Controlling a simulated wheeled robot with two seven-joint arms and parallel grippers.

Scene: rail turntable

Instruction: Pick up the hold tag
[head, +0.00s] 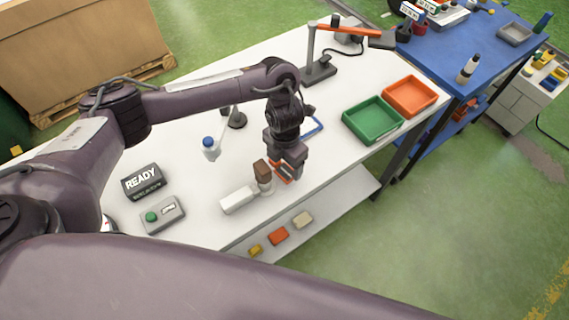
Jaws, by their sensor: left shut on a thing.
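My left gripper (284,170) reaches down over the front part of the white table and is shut on a small orange-red piece (281,173), which I take to be the hold tag. Only a narrow strip of the piece shows; the fingers hide the rest, and I cannot tell whether it touches the table. My right gripper is not in view.
A brown block (262,171) and a white box (239,199) stand just left of the gripper. A READY sign (141,181) and a button box (162,215) are further left.

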